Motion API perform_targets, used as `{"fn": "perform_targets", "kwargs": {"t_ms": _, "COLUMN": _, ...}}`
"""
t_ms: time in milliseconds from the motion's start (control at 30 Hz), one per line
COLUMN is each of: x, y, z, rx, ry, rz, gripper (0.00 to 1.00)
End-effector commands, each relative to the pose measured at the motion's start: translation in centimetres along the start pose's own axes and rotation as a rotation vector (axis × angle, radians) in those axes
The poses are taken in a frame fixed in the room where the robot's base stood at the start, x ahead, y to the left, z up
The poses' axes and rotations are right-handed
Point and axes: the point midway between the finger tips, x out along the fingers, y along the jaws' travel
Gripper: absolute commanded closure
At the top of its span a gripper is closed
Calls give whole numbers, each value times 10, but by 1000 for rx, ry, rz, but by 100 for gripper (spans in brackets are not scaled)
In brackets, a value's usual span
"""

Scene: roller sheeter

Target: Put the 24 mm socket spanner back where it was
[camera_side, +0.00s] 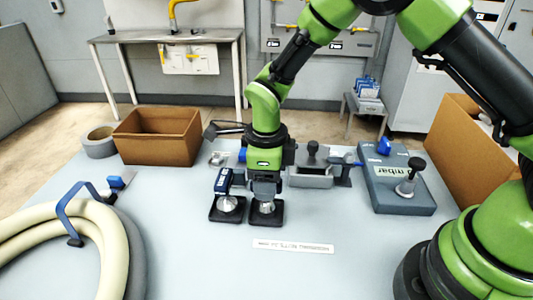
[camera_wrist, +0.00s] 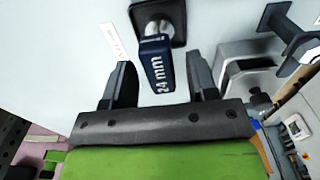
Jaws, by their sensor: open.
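The 24 mm socket spanner stands upright in a black square stand (camera_side: 279,218). In the wrist view its blue handle (camera_wrist: 160,65) bears the white marking "24 mm", and its silver socket end is down at the stand (camera_wrist: 177,12). In the side view only its silver socket (camera_side: 267,207) shows; my gripper hides the handle. My gripper (camera_side: 265,192) is low over this stand, fingers down. In the wrist view my gripper (camera_wrist: 161,75) is open, with one finger on each side of the handle and gaps between.
A second blue-handled spanner (camera_side: 223,181) stands in its own stand (camera_side: 226,217) just left, close to my gripper. Behind are grey clamp-like devices (camera_side: 311,170). A grey block (camera_side: 395,195) is right, a brown box (camera_side: 157,140) back left, a hose (camera_side: 100,240) left. The front table is clear except a label strip (camera_side: 293,245).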

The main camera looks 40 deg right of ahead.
Motion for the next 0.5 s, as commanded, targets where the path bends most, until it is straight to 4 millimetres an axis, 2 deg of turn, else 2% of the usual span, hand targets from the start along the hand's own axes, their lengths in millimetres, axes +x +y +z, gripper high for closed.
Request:
{"fn": "perform_targets", "kwargs": {"t_ms": 300, "x": -71, "y": 0, "z": 1, "rx": 0, "ry": -6, "rz": -4, "gripper": 47}}
{"fn": "perform_targets", "kwargs": {"t_ms": 500, "x": -100, "y": 0, "z": 0, "rx": 0, "ry": -4, "rz": -2, "gripper": 47}}
